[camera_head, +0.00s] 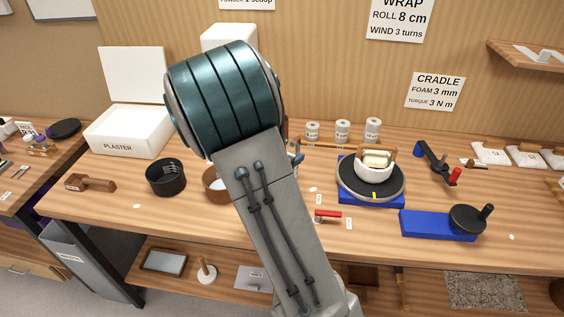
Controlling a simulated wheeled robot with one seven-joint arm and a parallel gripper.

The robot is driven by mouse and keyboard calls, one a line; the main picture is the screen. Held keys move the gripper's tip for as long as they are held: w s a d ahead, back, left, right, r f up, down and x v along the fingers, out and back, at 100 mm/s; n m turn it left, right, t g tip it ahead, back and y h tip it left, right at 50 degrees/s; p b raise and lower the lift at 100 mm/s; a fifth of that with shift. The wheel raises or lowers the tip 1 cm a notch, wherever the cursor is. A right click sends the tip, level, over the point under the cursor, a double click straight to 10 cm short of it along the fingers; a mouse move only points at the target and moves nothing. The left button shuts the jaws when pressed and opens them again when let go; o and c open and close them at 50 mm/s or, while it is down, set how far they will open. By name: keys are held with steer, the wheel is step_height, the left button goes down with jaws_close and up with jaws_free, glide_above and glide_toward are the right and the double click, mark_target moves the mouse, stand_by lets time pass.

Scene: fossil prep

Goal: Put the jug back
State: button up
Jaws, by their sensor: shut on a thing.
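I cannot make out a jug in the head view. My own arm, with its teal joint, fills the middle of the picture and hides part of the bench. My gripper is hidden behind the arm, so its jaws and anything in them do not show. A small blue-grey part (296,153) peeks out just right of the arm; I cannot tell what it belongs to.
On the wooden bench (120,205) stand a white PLASTER box (125,133), a black cup (166,178), a partly hidden brown bowl (214,184), white-labelled canisters (342,131) and a turntable (350,185) bearing a white-wrapped piece (375,168).

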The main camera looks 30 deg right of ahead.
steer(key=shift+w+f, duration=0.55)
steer(key=shift+w, duration=0.25)
steer(key=shift+f+p, duration=0.45)
steer(key=shift+f, duration=1.5)
steer(key=shift+f, duration=0.1)
steer(key=shift+f, duration=0.1)
steer(key=o, duration=1.4)
